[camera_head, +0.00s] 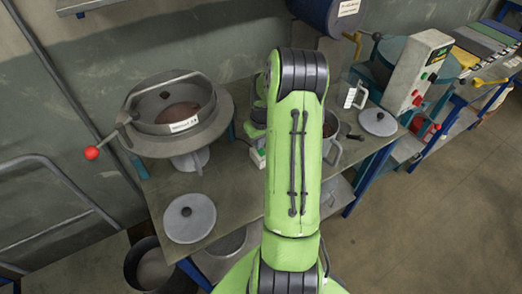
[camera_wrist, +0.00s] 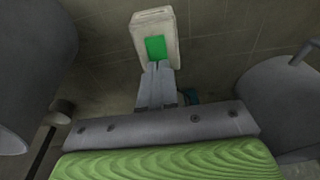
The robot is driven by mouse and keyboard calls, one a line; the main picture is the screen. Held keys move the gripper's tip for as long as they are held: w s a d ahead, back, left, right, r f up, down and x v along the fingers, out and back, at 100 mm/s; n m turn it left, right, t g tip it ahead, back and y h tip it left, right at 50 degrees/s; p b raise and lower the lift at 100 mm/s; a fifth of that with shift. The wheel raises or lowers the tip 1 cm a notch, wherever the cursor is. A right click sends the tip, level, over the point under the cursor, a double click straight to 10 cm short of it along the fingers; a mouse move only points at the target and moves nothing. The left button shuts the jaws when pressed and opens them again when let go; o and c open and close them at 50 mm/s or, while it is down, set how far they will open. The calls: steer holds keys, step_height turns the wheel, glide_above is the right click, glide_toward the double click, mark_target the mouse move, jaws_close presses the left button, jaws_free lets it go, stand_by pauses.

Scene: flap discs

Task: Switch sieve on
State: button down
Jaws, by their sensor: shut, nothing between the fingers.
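A round metal sieve-like vessel (camera_head: 170,110) with a white label stands at the left of the bench in the head view, with a red-ball lever at its side. A pale switch box (camera_wrist: 154,36) with a green button (camera_wrist: 156,48) is at the top middle of the wrist view. My gripper (camera_wrist: 155,66) is shut and empty, its fingertips overlapping the lower edge of the green button; I cannot tell whether they touch it. A small pale box (camera_head: 257,157) with green shows beside the arm.
Grey metal cylinders flank the gripper in the wrist view, at left (camera_wrist: 35,75) and right (camera_wrist: 280,95). A round lid (camera_head: 189,218) lies on the bench front. A control box (camera_head: 418,72) and another lid (camera_head: 378,122) are at right. The floor at right is clear.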

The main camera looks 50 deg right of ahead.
steer(key=shift+f, duration=0.3)
steer(key=shift+r, duration=0.1)
step_height(320, 180, up, 7)
steer(key=p, duration=0.4)
stand_by(0.5)
